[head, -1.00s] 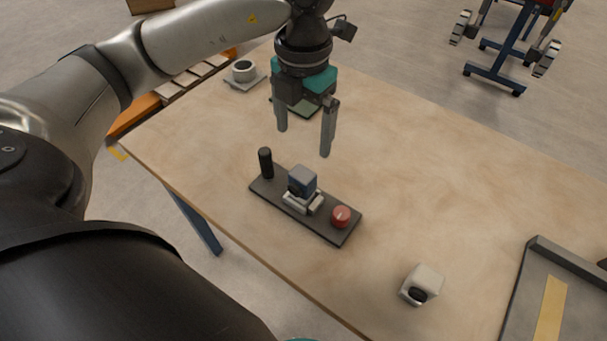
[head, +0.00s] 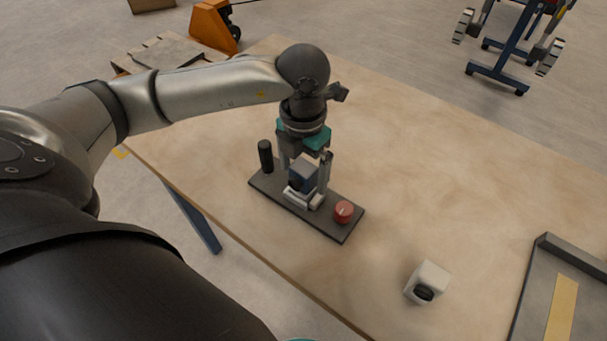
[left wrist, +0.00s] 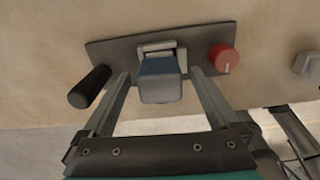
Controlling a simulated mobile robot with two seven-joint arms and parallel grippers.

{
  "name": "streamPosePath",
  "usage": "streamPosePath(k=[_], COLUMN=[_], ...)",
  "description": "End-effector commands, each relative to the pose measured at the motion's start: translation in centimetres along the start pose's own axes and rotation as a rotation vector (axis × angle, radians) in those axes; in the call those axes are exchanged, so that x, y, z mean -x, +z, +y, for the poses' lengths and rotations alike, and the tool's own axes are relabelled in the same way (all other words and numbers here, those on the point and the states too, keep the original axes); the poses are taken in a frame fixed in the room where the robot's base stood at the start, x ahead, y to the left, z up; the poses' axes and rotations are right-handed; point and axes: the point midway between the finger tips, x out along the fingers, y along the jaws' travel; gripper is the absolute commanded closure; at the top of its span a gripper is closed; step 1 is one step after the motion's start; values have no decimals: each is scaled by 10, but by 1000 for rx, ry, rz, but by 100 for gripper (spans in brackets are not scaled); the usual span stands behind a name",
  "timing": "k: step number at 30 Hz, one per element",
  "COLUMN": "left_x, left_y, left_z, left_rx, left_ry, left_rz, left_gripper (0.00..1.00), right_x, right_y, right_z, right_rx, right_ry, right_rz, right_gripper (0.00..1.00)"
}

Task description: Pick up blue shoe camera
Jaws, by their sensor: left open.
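The blue shoe camera (head: 303,177) is a small blue-grey block in a pale metal shoe mount (head: 301,198) on a dark base plate (head: 335,230). In the left wrist view the camera (left wrist: 158,84) sits between the fingers. My left gripper (head: 306,184) points down over the plate, open, with one finger on each side of the camera. In the left wrist view there are gaps between the fingers of the gripper (left wrist: 160,76) and the camera. My right gripper is not in view.
A black upright handle (head: 265,156) and a red knob (head: 344,211) flank the camera on the plate. A white block with a dark round opening (head: 428,282) lies to the right. A grey tray (head: 530,290) is at the right edge. The table's middle is clear.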

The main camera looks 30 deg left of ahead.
Motion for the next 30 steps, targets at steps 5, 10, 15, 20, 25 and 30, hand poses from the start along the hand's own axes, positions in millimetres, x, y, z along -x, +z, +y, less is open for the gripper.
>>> streamPosePath(k=[5,10,15,20,25,30], left_x=[0,1,1,1,1,1], left_y=[0,0,0,0,0,0], left_z=[0,0,0,0,0,0], left_rx=[0,0,0,0,0,0], left_ry=[0,-1,-1,-1,-1,-1], left_rz=[0,0,0,0,0,-1], left_gripper=[7,26,45,64,83,100], right_x=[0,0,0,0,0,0], right_y=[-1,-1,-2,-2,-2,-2], right_z=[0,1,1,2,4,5], right_rx=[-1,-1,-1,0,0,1], right_ry=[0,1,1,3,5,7], right_rz=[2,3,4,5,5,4], right_gripper=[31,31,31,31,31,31])
